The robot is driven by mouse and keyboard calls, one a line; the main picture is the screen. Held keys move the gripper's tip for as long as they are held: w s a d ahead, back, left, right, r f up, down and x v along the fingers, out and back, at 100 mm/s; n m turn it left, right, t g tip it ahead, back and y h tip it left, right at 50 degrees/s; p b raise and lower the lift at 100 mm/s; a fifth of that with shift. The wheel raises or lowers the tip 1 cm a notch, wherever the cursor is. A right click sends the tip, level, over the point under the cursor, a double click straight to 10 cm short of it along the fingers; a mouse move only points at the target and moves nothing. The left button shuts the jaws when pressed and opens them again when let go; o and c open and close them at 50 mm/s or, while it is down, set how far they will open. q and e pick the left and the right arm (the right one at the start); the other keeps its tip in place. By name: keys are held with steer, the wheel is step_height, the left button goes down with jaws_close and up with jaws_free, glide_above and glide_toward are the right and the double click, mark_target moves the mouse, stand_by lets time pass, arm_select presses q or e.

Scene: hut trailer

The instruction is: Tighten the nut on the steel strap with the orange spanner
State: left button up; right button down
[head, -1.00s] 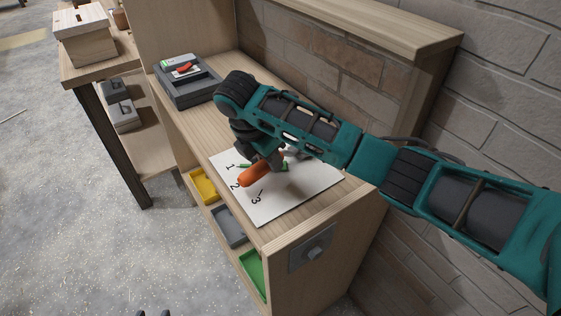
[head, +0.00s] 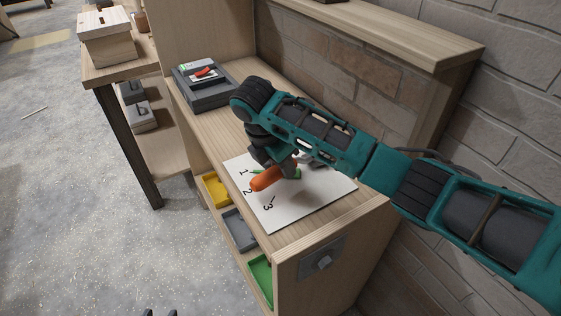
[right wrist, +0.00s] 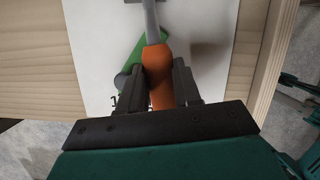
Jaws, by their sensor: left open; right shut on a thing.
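The orange spanner (head: 266,179) is above or on the white sheet on the bench. In the right wrist view its orange handle (right wrist: 158,88) is between my right gripper's fingers (right wrist: 158,86), with a grey metal shank beyond. My right gripper (head: 276,164) is shut on that handle. The steel strap (head: 305,267) is a grey plate on the bench's near end face, with the nut (head: 323,262) standing out from it. Dark tips of my left gripper (head: 160,313) show at the bottom edge, open and far from the bench.
The numbered white sheet (head: 300,211) also carries a green tool (head: 293,174). Yellow (head: 217,191), grey (head: 239,230) and green (head: 260,277) trays sit below the bench top. A dark grey case (head: 207,92) stands farther back. A brick wall runs behind. The floor in front is clear.

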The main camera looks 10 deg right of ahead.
steer(key=shift+w+r, duration=0.1)
steer(key=shift+r, duration=4.15)
